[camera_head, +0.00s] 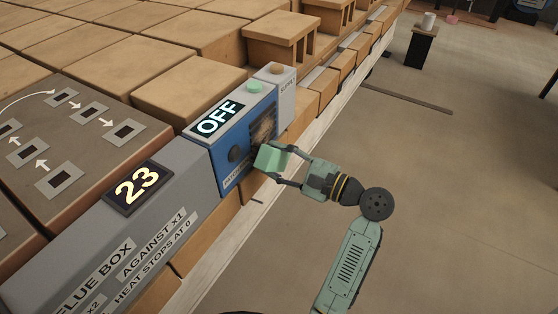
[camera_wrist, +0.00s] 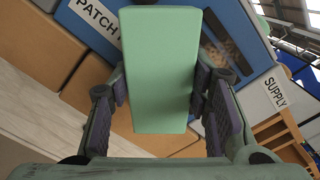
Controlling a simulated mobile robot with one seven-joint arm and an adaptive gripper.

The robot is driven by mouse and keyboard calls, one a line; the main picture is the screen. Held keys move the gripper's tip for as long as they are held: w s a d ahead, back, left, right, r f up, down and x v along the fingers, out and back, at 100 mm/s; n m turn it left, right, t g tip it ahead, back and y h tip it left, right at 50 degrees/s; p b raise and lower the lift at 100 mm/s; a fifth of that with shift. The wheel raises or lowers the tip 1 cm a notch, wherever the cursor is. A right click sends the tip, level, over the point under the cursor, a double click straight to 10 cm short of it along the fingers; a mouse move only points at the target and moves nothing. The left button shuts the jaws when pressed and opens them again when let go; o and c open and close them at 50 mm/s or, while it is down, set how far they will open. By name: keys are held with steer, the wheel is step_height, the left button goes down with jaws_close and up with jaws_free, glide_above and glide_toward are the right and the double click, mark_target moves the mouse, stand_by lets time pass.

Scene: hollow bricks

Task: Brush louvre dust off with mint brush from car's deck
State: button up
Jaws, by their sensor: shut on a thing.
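My gripper (camera_head: 279,162) is shut on a mint block-shaped thing, the mint brush (camera_head: 269,157). In the wrist view the brush (camera_wrist: 160,70) fills the middle, between the two dark finger pads; its bristles, if any, are hidden. The brush is in front of the blue box (camera_head: 232,185), close to its side face; I cannot tell whether they touch. A dark louvre (camera_head: 264,124) with brownish patches, which look like dust, is on that face just above the brush. Part of the louvre (camera_wrist: 224,48) shows right of the brush in the wrist view.
Tan bricks (camera_head: 185,90) lie behind.

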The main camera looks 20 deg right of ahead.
steer(key=shift+p+x, duration=0.6)
steer(key=shift+x, duration=0.55)
stand_by(0.4)
steer(key=shift+w+d+p, duration=0.3)
steer(key=shift+w+d, duration=0.2)
steer(key=shift+d, duration=0.25)
steer(key=shift+w+d+p, duration=0.3)
steer(key=shift+w+d, duration=0.25)
steer(key=shift+d, duration=0.15)
steer(key=shift+w+d+r+p, duration=0.1)
steer(key=shift+w+d+p, duration=0.25)
steer(key=shift+w+d, duration=0.9)
steer(key=shift+w+d+r+p, duration=0.1)
steer(key=shift+w+d+p, duration=0.25)
steer(key=shift+w+d, duration=0.9)
steer(key=shift+s+d+r+p, duration=0.15)
steer(key=shift+s+r+p, duration=0.05)
steer(key=shift+r+p, duration=0.85)
steer(key=shift+s+a+p, duration=0.75)
steer(key=shift+a+p, duration=0.1)
steer(key=shift+p, duration=0.3)
steer(key=shift+s+a+f+p, duration=0.2)
steer(key=shift+s+a+p, duration=0.15)
steer(key=shift+s+a, duration=0.1)
steer(key=shift+s+a+r+p, duration=0.15)
steer(key=shift+s+a+p, duration=0.45)
steer(key=shift+a+p, duration=0.45)
steer(key=shift+s+a+p, duration=0.45)
steer(key=shift+a, duration=0.05)
